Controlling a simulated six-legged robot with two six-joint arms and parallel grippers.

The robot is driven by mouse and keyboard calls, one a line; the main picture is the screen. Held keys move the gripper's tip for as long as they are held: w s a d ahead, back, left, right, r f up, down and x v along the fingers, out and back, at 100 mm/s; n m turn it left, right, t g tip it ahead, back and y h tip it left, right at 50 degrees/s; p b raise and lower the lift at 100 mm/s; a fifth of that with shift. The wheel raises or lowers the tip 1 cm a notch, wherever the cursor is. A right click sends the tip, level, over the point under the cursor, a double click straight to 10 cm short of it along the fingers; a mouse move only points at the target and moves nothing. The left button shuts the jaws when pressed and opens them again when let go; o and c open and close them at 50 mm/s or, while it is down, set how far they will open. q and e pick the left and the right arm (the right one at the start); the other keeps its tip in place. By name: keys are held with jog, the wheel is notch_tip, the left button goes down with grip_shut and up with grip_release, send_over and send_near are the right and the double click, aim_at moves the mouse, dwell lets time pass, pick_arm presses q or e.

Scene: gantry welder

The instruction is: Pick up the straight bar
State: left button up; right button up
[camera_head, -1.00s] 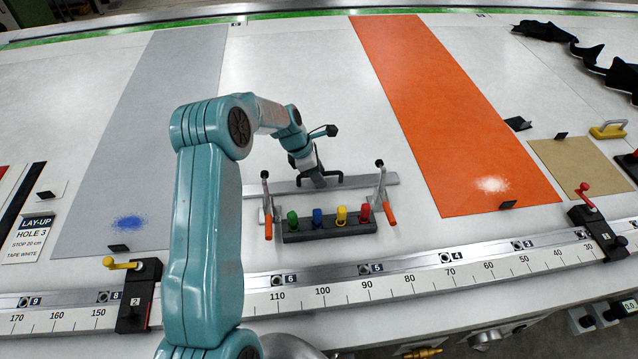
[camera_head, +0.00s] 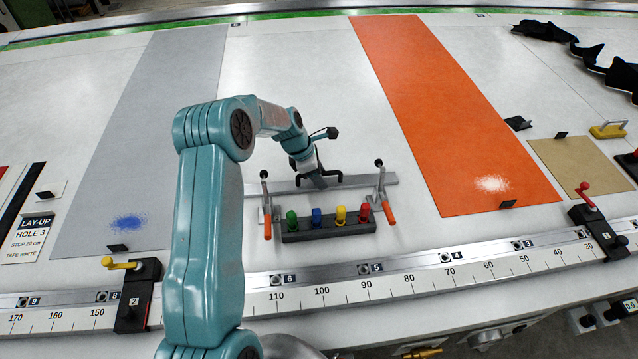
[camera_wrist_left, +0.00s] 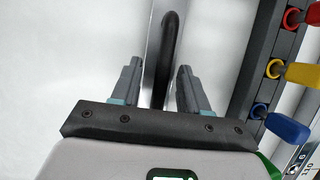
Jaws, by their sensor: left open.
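The straight bar (camera_head: 362,182) is a flat grey metal strip lying behind the peg block, running left to right between two toggle clamps. A black arched handle (camera_head: 334,178) stands on it. My left gripper (camera_head: 318,182) is at the middle of the bar, pointing down. In the left wrist view, its open fingers (camera_wrist_left: 160,88) stand on either side of the black handle (camera_wrist_left: 169,48), with a gap on both sides. The bar (camera_wrist_left: 152,42) shows beneath the handle. The handle's near end is hidden by the gripper. My right gripper is not in view.
Toggle clamps with orange grips stand left (camera_head: 267,212) and right (camera_head: 384,200) of the gripper. A dark block (camera_head: 330,232) with coloured pegs sits in front of the bar. A ruler rail (camera_head: 400,285) crosses the front. The table behind the bar is clear.

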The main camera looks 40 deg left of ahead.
pick_arm(q)
grip_shut()
jog(key=shift+w+r, duration=0.1)
jog(key=shift+r, duration=0.05)
